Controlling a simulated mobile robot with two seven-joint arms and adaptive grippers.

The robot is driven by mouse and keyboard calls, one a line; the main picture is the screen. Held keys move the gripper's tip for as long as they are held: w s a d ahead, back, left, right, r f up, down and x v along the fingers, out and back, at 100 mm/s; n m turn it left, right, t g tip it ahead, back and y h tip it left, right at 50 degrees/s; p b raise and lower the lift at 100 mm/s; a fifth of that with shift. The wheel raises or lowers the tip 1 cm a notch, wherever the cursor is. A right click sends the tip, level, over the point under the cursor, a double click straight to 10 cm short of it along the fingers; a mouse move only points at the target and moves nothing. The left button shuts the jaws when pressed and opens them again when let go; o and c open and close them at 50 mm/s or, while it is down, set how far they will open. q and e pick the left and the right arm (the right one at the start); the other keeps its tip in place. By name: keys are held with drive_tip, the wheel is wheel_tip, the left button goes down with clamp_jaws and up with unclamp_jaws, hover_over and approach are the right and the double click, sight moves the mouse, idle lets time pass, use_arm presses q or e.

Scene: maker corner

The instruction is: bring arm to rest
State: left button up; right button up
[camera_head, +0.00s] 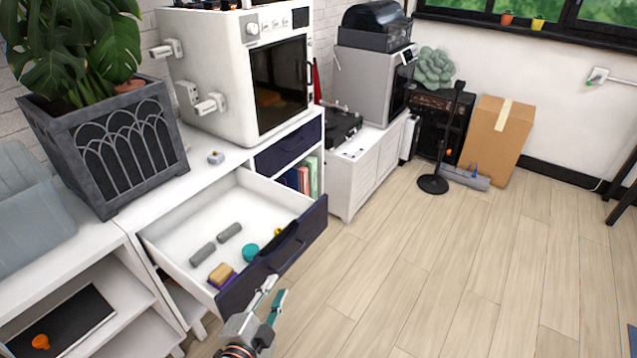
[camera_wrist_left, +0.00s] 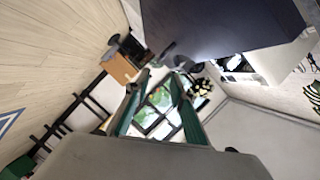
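My left gripper (camera_head: 277,287) is at the bottom middle of the head view, in front of the open drawer's dark blue front (camera_head: 275,259). Its two fingers are apart with nothing between them. In the left wrist view the fingers (camera_wrist_left: 160,80) also show a gap, with the window behind. The dark panel (camera_wrist_left: 220,25) at the top of that view looks like the drawer front. I cannot tell whether the gripper touches it. My right gripper is in neither view.
The pulled-out drawer (camera_head: 180,235) holds grey cylinders (camera_head: 203,254), a teal round piece (camera_head: 251,252) and a yellow block (camera_head: 221,273). A white machine (camera_head: 215,75) and planter (camera_head: 120,150) stand above. The wooden floor (camera_head: 440,270) at right is clear.

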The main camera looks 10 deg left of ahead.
use_arm(q)
drive_tip(key=s+f+n+g+h, duration=0.1)
drive_tip(key=s+f+n+g, duration=0.3)
drive_tip(key=s+f+n, duration=0.4)
drive_tip(key=s+f, duration=0.4)
drive_tip(key=s, duration=0.2)
drive_tip(key=shift+s+f+g+h, duration=0.15)
drive_tip(key=shift+g+h, duration=0.25)
